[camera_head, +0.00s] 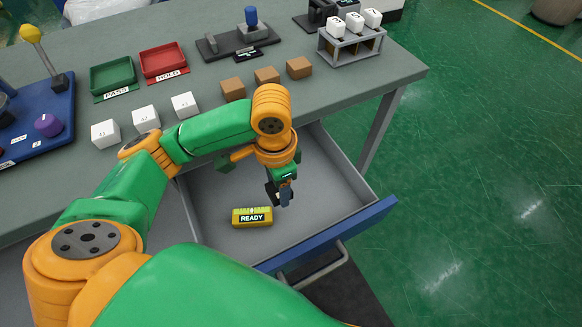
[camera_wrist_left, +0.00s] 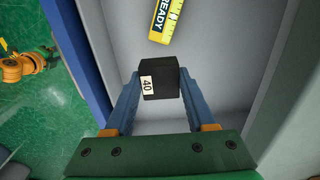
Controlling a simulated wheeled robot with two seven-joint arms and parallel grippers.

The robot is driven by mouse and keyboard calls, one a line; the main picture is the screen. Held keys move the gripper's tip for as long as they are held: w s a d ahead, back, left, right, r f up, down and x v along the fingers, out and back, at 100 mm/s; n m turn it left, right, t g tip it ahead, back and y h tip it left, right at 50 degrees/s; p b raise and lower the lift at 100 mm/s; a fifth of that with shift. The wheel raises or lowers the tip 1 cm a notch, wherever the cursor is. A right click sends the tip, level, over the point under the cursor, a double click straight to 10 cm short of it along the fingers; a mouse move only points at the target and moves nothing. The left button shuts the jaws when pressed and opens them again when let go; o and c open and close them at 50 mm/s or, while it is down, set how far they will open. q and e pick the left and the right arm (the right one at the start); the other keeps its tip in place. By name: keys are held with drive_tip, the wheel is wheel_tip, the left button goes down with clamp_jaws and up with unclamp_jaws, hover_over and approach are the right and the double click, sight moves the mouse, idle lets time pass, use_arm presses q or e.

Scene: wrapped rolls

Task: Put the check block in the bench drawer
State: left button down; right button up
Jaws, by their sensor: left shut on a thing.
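The check block is a small black block with a white label reading 40. In the left wrist view the check block (camera_wrist_left: 160,78) sits between the two blue fingers of my left gripper (camera_wrist_left: 157,92), which is shut on it. In the head view my left gripper (camera_head: 280,192) hangs over the open bench drawer (camera_head: 330,200), and the block is mostly hidden by the fingers. The drawer is grey inside with a blue front. I cannot tell whether the block touches the drawer floor.
A yellow READY device (camera_head: 252,216) lies in the drawer, left of the gripper; it also shows in the wrist view (camera_wrist_left: 165,20). On the bench (camera_head: 215,80) stand white numbered blocks (camera_head: 146,118), brown blocks (camera_head: 267,75), and green (camera_head: 113,75) and red (camera_head: 163,62) trays. Drawer floor right of the gripper is clear.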

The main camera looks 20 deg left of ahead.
use_arm(q)
drive_tip(key=b, duration=0.2)
hover_over(306, 195)
drive_tip(key=f, duration=0.6)
drive_tip(key=shift+s+f, duration=0.25)
drive_tip(key=shift+f, duration=0.15)
drive_tip(key=shift+w+f, duration=0.2)
drive_tip(key=shift+f, duration=0.75)
drive_tip(key=shift+w+f, duration=0.15)
drive_tip(key=shift+f, duration=0.75)
drive_tip(key=shift+f, duration=0.1)
drive_tip(key=shift+c, duration=1.2)
unclamp_jaws()
drive_tip(key=shift+f, duration=0.1)
wheel_tip(306, 195, up, 12)
drive_tip(key=p, duration=0.1)
drive_tip(key=shift+r, duration=0.25)
drive_tip(key=shift+d+p, duration=0.1)
drive_tip(key=shift+p, duration=0.2)
